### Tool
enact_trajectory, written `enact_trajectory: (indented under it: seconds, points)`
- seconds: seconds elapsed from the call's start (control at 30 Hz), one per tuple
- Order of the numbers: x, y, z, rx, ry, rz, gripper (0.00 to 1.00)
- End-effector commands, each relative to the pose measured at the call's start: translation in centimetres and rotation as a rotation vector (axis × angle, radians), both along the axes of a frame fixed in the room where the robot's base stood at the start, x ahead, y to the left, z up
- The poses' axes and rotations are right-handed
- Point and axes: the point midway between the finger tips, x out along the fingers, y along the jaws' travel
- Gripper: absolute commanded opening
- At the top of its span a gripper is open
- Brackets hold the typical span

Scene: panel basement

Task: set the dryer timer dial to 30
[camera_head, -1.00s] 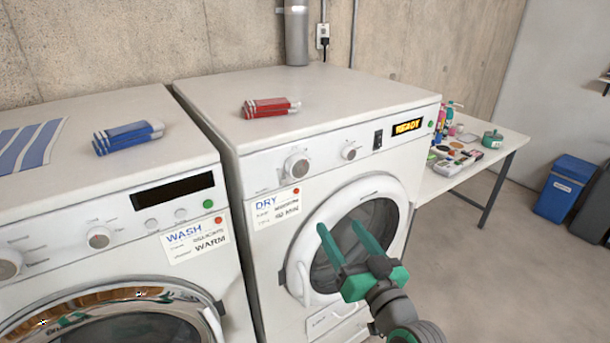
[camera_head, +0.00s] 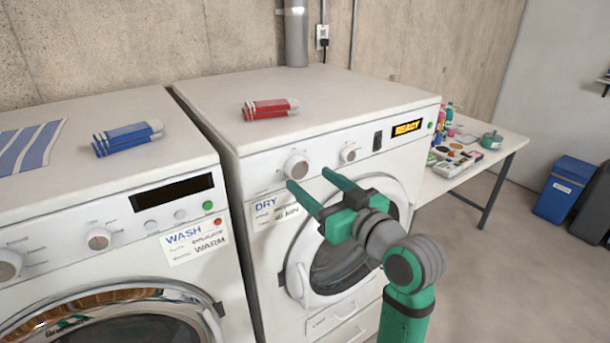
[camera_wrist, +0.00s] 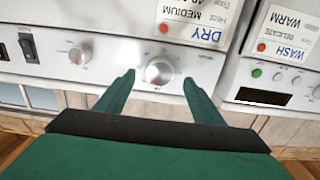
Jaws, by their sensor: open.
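The dryer (camera_head: 330,100) is the white machine on the right, with a "DRY" card (camera_head: 276,208) on its front. Two dials show on its panel: a larger left dial (camera_head: 296,167) and a smaller right dial (camera_head: 348,154). I cannot read their markings, nor tell for sure which is the timer. My gripper (camera_head: 307,184) is open and empty in front of the panel, fingers pointing at the larger dial. In the wrist view, upside down, the larger dial (camera_wrist: 159,71) sits between and beyond the fingertips (camera_wrist: 158,78), apart from them. The smaller dial (camera_wrist: 80,55) is left.
The dryer's display (camera_head: 407,128) reads "READY", beside a dark switch (camera_head: 377,141). The washer (camera_head: 100,210) stands close on the left. A cluttered table (camera_head: 505,150) stands to the right.

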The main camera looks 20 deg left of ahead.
Motion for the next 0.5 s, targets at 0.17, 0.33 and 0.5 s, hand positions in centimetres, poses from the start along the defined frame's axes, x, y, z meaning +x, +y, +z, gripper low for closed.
enact_trajectory:
  seconds: [0.17,0.33,0.5]
  points:
    - [1.6,2.0,0.0,-0.001,0.001,0.001,0.62]
    - [2.3,3.0,0.0,0.001,-0.001,0.001,0.62]
    - [2.4,3.4,0.0,0.000,0.000,0.003,0.62]
